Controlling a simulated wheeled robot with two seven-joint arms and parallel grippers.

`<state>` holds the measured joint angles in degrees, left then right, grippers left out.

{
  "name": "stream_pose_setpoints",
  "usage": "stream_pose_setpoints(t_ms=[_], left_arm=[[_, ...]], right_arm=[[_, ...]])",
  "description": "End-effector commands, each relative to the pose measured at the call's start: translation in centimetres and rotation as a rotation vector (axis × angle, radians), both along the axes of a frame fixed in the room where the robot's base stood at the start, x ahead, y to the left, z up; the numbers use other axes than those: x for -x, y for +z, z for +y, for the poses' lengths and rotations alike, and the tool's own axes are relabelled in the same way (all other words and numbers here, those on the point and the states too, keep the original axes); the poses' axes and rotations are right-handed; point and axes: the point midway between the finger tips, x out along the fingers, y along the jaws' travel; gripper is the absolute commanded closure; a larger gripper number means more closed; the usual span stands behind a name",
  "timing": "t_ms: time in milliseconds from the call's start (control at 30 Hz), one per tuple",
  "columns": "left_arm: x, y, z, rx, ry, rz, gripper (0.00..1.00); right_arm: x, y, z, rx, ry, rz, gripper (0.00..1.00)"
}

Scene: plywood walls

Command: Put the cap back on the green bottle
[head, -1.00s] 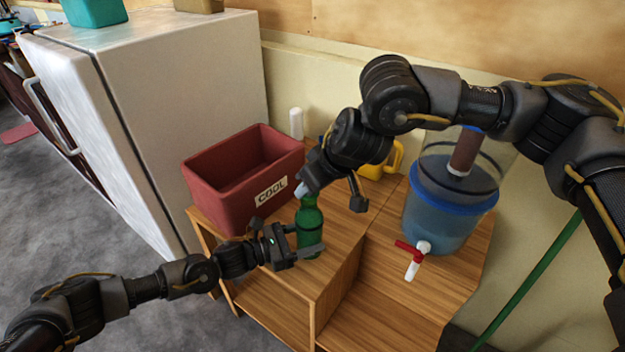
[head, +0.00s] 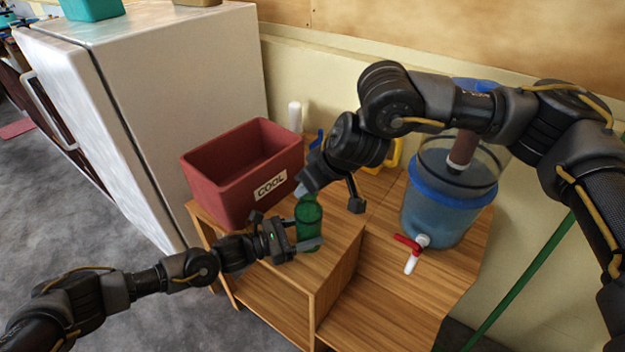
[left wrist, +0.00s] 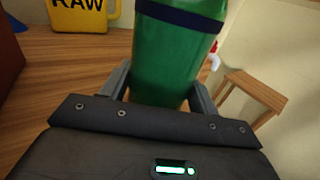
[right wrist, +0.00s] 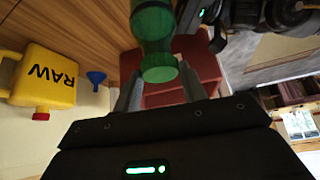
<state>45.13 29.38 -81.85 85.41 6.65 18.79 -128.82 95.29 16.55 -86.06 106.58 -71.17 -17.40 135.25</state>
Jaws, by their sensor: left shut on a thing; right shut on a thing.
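The green bottle (head: 309,226) stands upright on the wooden cabinet top, in front of the red crate. My left gripper (head: 299,235) is shut around its body. The left wrist view shows the bottle (left wrist: 172,65), with a dark blue band, between the two fingers. My right gripper (head: 302,188) comes down from above to the bottle's top. In the right wrist view, a green cap (right wrist: 160,68) is between its fingers, in line with the bottle's neck (right wrist: 152,25). The cap appears to meet the mouth; I cannot tell whether it is seated.
The red "COOL" crate (head: 222,186) is close behind and left of the bottle. A blue water dispenser (head: 432,215) with a red-handled tap (head: 410,243) stands to the right. A yellow "RAW" jug (right wrist: 45,78) and blue funnel (right wrist: 96,78) are behind. A white fridge (head: 190,90) stands left.

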Motion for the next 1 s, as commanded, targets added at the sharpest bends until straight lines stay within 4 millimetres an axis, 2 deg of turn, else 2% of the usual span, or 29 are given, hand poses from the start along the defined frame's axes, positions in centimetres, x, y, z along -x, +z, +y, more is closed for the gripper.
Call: stream_pose_setpoints(t_ms=[467, 1000], left_arm=[[0.0, 0.0, 0.0, -0.001, 0.001, 0.0, 0.8], [0.0, 0.0, 0.0, -0.001, 0.0, 0.0, 0.8]], right_arm=[[0.0, 0.0, 0.0, 0.0, 0.0, 0.0, 0.79], [0.0, -1.0, 0.0, 0.0, 0.0, 0.0, 0.79]])
